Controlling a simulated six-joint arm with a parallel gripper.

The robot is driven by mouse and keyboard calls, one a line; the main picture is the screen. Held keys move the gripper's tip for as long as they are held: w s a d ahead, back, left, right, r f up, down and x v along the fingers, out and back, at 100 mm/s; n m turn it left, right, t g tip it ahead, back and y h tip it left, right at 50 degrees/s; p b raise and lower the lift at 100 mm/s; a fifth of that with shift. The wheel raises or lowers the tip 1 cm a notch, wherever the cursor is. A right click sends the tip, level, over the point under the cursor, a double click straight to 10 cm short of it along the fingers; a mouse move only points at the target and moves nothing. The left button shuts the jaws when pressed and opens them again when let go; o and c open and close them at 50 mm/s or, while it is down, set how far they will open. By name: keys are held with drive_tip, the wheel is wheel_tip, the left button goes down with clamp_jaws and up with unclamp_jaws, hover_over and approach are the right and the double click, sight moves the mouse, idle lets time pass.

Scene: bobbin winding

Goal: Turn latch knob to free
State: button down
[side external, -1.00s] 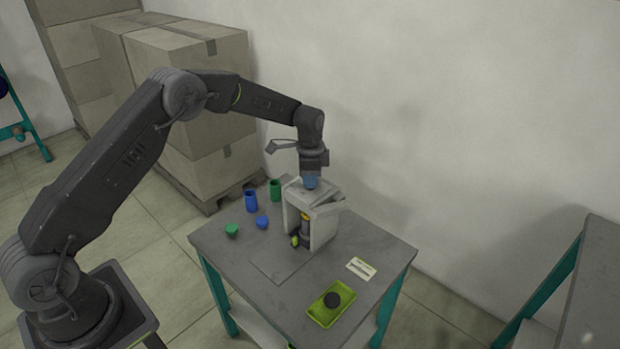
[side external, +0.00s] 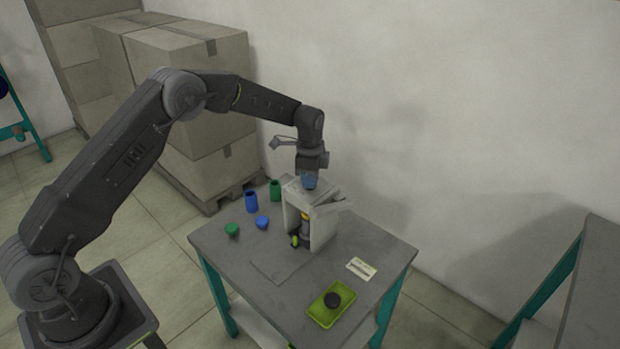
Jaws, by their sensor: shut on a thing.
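The pale grey winder housing (side external: 323,229) stands upright on the table, its open front showing a dark and yellow part (side external: 305,226) inside. My gripper (side external: 310,184) points down at the top of the housing. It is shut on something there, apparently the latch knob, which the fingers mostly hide. A blue part shows at the fingertips; I cannot tell whether it is knob or finger. A pale flap juts out at the housing's upper right. A small black and yellow part (side external: 295,240) sits at the lower left of the opening.
On the grey table (side external: 220,243), blue (side external: 251,202) and green (side external: 275,190) cylinders and small blue (side external: 262,222) and green (side external: 232,230) pieces stand left of the housing. A lime tray (side external: 322,315) with a black round piece and a white card (side external: 361,268) lie in front.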

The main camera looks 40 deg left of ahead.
drive_tip(key=c, duration=1.2)
unclamp_jaws()
drive_tip(key=shift+o, duration=0.2)
wheel_tip(320, 180, up, 14)
